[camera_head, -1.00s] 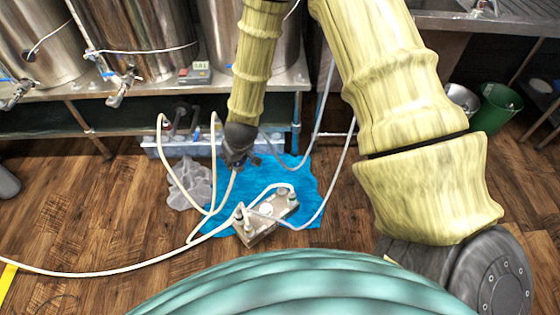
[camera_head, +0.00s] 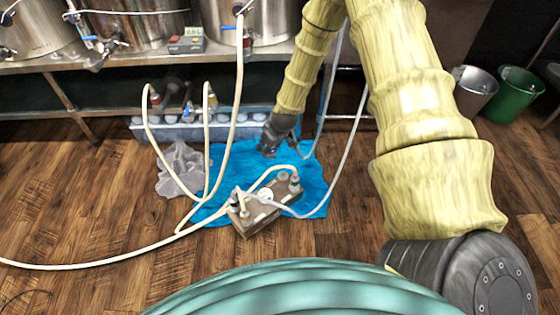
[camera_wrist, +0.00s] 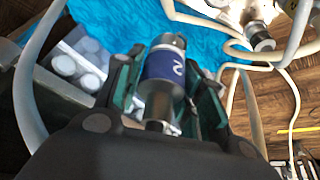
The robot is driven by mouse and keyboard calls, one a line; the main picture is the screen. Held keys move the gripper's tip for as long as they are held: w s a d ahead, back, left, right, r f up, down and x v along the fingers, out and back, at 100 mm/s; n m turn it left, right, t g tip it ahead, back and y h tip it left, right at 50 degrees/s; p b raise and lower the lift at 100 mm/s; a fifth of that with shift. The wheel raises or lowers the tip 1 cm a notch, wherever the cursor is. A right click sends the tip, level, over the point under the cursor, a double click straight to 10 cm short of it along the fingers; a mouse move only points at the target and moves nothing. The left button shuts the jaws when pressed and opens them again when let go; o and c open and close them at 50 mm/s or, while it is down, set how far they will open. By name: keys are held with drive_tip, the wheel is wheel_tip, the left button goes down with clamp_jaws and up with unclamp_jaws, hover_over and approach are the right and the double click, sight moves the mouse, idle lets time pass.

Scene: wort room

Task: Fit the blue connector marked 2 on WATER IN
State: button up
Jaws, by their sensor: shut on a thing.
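The blue connector with a white 2 (camera_wrist: 164,68) is a metal cylinder with a blue band, seen large in the wrist view. My gripper (camera_head: 268,152) is shut on it, with one finger on each side; the wrist view shows both fingers close up. In the head view the gripper hangs above the blue sheet, behind the metal block, and the connector is too small to make out. A pale hose (camera_head: 322,118) runs up from beside the gripper. No WATER IN label can be read in either view.
The metal block (camera_head: 258,222), with a round gauge and several hose fittings, rests on the blue sheet (camera_head: 312,182). Pale hoses (camera_head: 148,118) loop left of it. A crate (camera_head: 150,132) stands behind, below the steel tanks (camera_head: 125,32). Buckets (camera_head: 520,95) stand at right.

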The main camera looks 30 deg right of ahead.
drive_tip(key=d+f+b, duration=0.1)
drive_tip(key=f+b, duration=0.1)
drive_tip(key=f, duration=0.2)
drive_tip(key=d+f+b, duration=0.2)
drive_tip(key=f+b, duration=0.1)
drive_tip(key=f, duration=0.1)
drive_tip(key=d+f+b, duration=0.2)
drive_tip(key=f+b, duration=0.1)
drive_tip(key=f, duration=0.1)
drive_tip(key=shift+d+f, duration=0.2)
drive_tip(key=shift+f, duration=0.05)
drive_tip(key=shift+f+b, duration=0.4)
drive_tip(key=shift+f, duration=0.4)
drive_tip(key=shift+s+p, duration=0.15)
drive_tip(key=shift+p, duration=0.2)
drive_tip(key=shift+f+b, duration=0.65)
drive_tip(key=shift+f, duration=0.65)
idle(0.7)
drive_tip(key=o, duration=1.2)
drive_tip(key=shift+s+r, duration=0.1)
